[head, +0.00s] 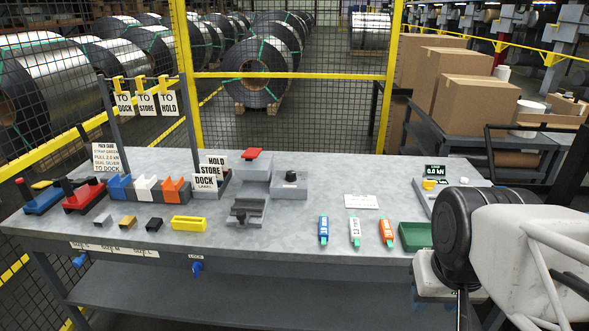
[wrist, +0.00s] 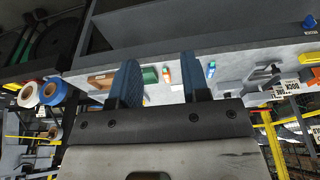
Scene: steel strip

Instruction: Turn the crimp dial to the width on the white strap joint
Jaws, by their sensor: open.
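The white strap joint (head: 355,231) lies on the grey bench between a blue joint (head: 323,230) and an orange joint (head: 387,232); its printed width is too small to read. A black knob (head: 291,176), which looks like the crimp dial, sits on a grey block right of the red-topped press (head: 257,155); its setting cannot be read. My gripper (wrist: 159,60) is open and empty, its two blue fingers apart in the wrist view. In the head view my arm is at the right edge, well right of the knob, and the fingers cannot be made out.
A green tray (head: 416,236) lies right of the joints. A readout (head: 435,171) showing 0.0 kN stands at the back right. Coloured tools (head: 85,195), small blocks, a yellow holder (head: 189,224) and label signs fill the left. A white card (head: 361,201) lies mid-bench.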

